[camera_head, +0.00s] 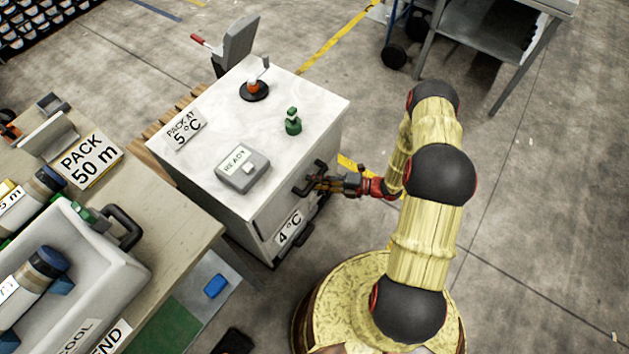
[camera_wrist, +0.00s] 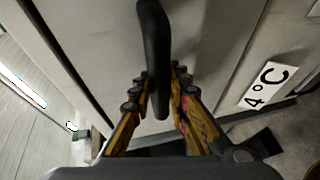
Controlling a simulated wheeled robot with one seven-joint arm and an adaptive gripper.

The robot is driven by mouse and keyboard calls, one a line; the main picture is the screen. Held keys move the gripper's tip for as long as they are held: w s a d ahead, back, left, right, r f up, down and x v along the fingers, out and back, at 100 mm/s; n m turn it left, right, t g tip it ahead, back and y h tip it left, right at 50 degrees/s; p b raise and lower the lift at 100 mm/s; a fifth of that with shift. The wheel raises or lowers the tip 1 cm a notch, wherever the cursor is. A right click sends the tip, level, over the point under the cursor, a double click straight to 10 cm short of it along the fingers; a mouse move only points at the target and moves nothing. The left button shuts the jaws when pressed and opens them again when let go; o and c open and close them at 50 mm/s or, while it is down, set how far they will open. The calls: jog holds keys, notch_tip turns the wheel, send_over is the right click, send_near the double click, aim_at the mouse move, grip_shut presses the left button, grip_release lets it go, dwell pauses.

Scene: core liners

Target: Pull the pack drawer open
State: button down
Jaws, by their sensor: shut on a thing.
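The white cabinet (camera_head: 237,190) stands in the middle of the head view, with a "4 °C" label (camera_head: 289,229) on its front. A dark bar handle (camera_head: 304,183) sticks out from the upper front face. In the wrist view the handle (camera_wrist: 154,45) runs down between the two fingers. My gripper (camera_head: 318,184) is shut on the handle; it also shows in the wrist view (camera_wrist: 160,105). The front panel (camera_wrist: 105,45) looks flush in the wrist view. I cannot tell for certain whether the drawer stands slightly open.
A workbench (camera_head: 185,222) with a grey bin (camera_head: 115,262) stands at the left. The floor (camera_head: 540,220) at the right is clear.

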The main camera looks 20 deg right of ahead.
dwell(0.6)
jog(key=s+d+p, duration=0.1)
jog(key=s+d, duration=0.7)
jog(key=s, duration=0.4)
jog(key=s+d+p, duration=0.1)
jog(key=s+d, duration=0.8)
jog(key=s, duration=0.3)
jog(key=shift+d, duration=0.2)
jog(key=c, duration=1.7)
grip_release()
jog(key=v, duration=1.2)
